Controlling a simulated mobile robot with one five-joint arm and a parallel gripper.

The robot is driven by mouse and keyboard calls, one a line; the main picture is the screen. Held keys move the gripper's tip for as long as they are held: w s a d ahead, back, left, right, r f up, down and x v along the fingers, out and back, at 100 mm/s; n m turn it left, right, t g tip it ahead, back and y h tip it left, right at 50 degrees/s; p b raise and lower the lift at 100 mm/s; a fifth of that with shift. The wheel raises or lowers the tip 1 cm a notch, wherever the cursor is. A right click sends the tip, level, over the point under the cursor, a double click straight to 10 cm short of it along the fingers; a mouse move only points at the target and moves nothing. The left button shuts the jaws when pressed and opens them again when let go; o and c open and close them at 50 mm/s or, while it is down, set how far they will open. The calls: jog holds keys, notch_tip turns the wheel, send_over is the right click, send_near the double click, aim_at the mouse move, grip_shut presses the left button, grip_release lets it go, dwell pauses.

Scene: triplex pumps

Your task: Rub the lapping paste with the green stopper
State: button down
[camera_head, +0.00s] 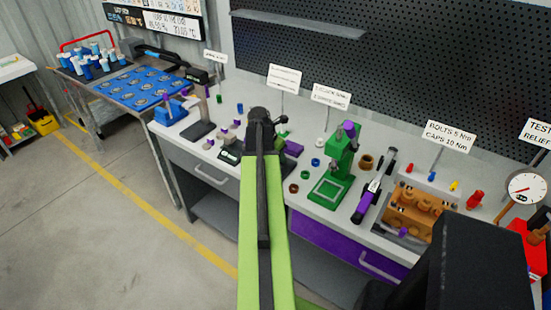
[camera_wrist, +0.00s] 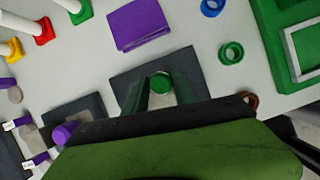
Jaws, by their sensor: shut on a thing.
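My gripper (camera_wrist: 160,92) is shut on the green stopper (camera_wrist: 160,79), whose round top shows between the two dark green fingers in the wrist view. Under it lies a dark flat plate (camera_wrist: 124,80) on the light bench top. I cannot tell whether the stopper touches the plate. No lapping paste can be made out; the fingers and the wrist hide part of the plate. In the head view my own arm hides the fingers and the stopper.
A purple block (camera_wrist: 138,24) lies just beyond the plate. A blue ring (camera_wrist: 212,6), a green ring (camera_wrist: 231,52) and the green press (camera_head: 332,183) stand to the right. Another dark plate with a purple knob (camera_wrist: 64,132) and several coloured cones are at the left.

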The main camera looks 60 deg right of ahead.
jog(key=shift+s+d, duration=0.2)
jog(key=shift+d, duration=0.6)
jog(key=shift+d+r+p, duration=0.15)
jog(key=shift+r+p, duration=0.35)
jog(key=shift+p, duration=0.1)
notch_tip(320, 180, up, 5)
jog(key=p, duration=0.4)
jog(key=shift+p, duration=0.4)
jog(key=shift+w, duration=0.1)
notch_tip(320, 180, up, 3)
jog(key=p, duration=0.3)
jog(key=shift+f, duration=0.1)
